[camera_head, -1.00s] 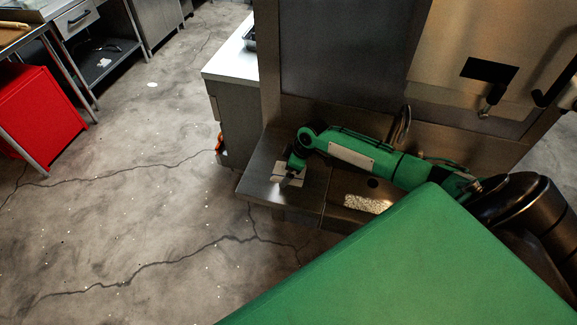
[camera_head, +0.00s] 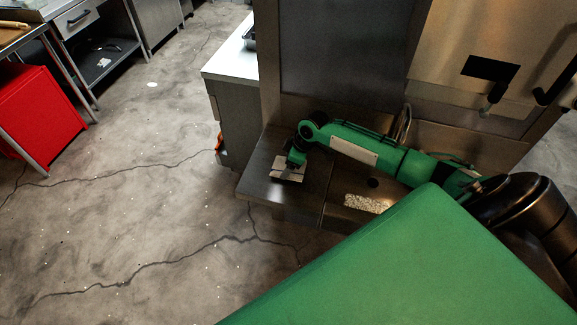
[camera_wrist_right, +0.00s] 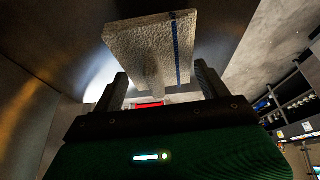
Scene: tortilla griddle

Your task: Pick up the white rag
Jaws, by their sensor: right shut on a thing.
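The white rag (camera_head: 287,174) is a pale, folded, slab-like cloth at the left part of the steel counter in the head view. In the right wrist view the rag (camera_wrist_right: 140,45) shows a rough weave and a blue stripe near its right edge. My right gripper (camera_head: 293,163) is at the rag, at the end of the green arm. In the right wrist view the gripper's fingers (camera_wrist_right: 160,75) stand on both sides of a narrower part of the rag and are shut on it. I cannot tell whether the rag touches the counter. My left gripper is not in view.
The steel counter (camera_head: 262,186) has a recess with a pale speckled patch (camera_head: 367,203) beside my arm. A steel upright panel (camera_head: 335,60) stands behind. A white-topped cabinet (camera_head: 232,62) is to the left. A red box (camera_head: 40,115) stands far left; the floor between is open.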

